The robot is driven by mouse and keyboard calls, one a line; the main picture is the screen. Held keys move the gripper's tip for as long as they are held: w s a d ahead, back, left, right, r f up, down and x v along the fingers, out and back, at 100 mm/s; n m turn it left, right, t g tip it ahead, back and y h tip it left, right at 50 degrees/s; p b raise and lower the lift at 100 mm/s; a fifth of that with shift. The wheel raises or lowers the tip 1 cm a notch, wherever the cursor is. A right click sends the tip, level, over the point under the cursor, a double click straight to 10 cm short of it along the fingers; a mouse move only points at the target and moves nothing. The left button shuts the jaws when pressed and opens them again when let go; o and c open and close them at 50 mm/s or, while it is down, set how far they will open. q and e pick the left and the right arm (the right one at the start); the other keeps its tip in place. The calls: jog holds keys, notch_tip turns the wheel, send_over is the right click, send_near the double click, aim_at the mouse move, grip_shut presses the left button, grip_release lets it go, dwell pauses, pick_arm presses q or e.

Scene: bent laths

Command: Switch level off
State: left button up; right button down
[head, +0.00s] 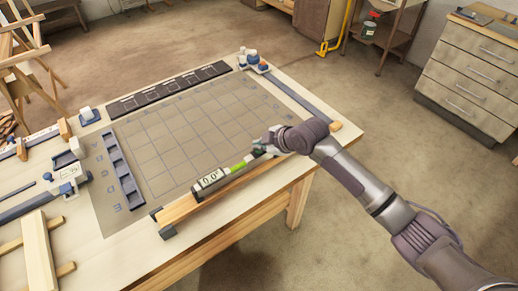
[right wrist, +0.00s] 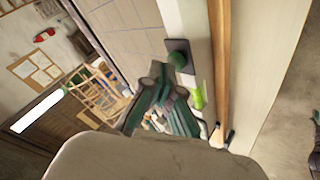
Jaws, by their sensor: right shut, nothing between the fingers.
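The level (head: 212,180) lies along a wooden lath near the table's front right edge. Its display reads about 0.0, and a bright green vial (head: 239,165) sits beside the display. My right gripper (head: 264,149) is shut and empty at the level's far end, hiding part of it. In the right wrist view, the level (right wrist: 187,18) is a pale bar with a dark square pad and a round green button (right wrist: 178,58). The shut fingers (right wrist: 160,80) are close to this button; I cannot tell whether they touch it. My left gripper is not in view.
The lath (head: 178,212) runs along the table edge beside a gridded mat (head: 165,150). A dark slotted strip (head: 168,89) lies at the back, a blue-grey tray (head: 122,172) at the left. Small blocks and clamps sit around the mat.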

aim_at(260, 151)
jog(key=shift+f, duration=0.3)
jog(key=shift+r, duration=0.1)
jog(key=shift+r+p, duration=0.35)
jog(key=shift+p, duration=0.05)
notch_tip(260, 151, up, 6)
jog(key=p, duration=0.5)
dwell(0.6)
